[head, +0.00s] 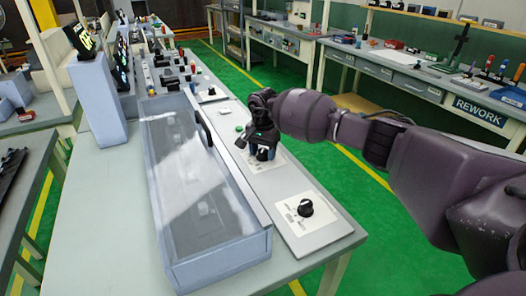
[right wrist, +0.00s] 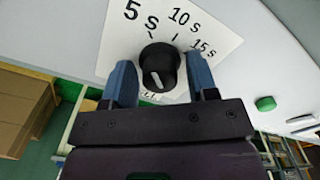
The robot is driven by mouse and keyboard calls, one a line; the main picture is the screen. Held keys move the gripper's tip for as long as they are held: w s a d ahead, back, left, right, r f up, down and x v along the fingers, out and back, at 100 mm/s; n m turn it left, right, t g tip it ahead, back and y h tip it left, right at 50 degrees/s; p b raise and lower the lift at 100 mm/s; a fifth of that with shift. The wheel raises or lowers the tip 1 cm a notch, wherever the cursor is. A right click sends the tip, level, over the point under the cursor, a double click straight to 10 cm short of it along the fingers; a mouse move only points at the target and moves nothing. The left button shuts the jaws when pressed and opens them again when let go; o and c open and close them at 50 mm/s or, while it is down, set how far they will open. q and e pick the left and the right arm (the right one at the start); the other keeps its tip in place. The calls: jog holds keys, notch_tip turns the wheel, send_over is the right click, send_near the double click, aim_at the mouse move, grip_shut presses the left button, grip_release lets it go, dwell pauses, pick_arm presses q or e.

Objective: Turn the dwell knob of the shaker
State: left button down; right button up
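The dwell knob (right wrist: 159,67) is black and round, with a white mark on its face. It sits on a white plate (right wrist: 208,33) printed 5 s, 10 s and 15 s. In the head view the knob (head: 263,155) is partly hidden by my right gripper (head: 262,151), which points down over it. In the right wrist view the blue fingers of my right gripper (right wrist: 161,80) are apart, one on each side of the knob. A gap shows between each finger and the knob, so it is not gripped. My left gripper is not in view.
A long clear-covered box (head: 262,246) with a black handle (head: 203,128) stands just left of the knob. Another black knob (head: 305,208) on a white plate is nearer me. A green button (right wrist: 265,103) lies right of the gripper in the wrist view.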

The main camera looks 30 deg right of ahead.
jog(key=c, duration=0.8)
jog(key=shift+o, duration=0.2)
jog(key=m, duration=0.3)
jog(key=shift+m, duration=0.4)
jog(key=m, duration=0.5)
jog(key=shift+r+m, duration=0.1)
jog(key=shift+m, duration=0.2)
jog(key=m+p, duration=0.1)
jog(key=m, duration=0.3)
jog(key=m+p, duration=0.1)
jog(key=m, duration=0.1)
jog(key=shift+m, duration=1.2)
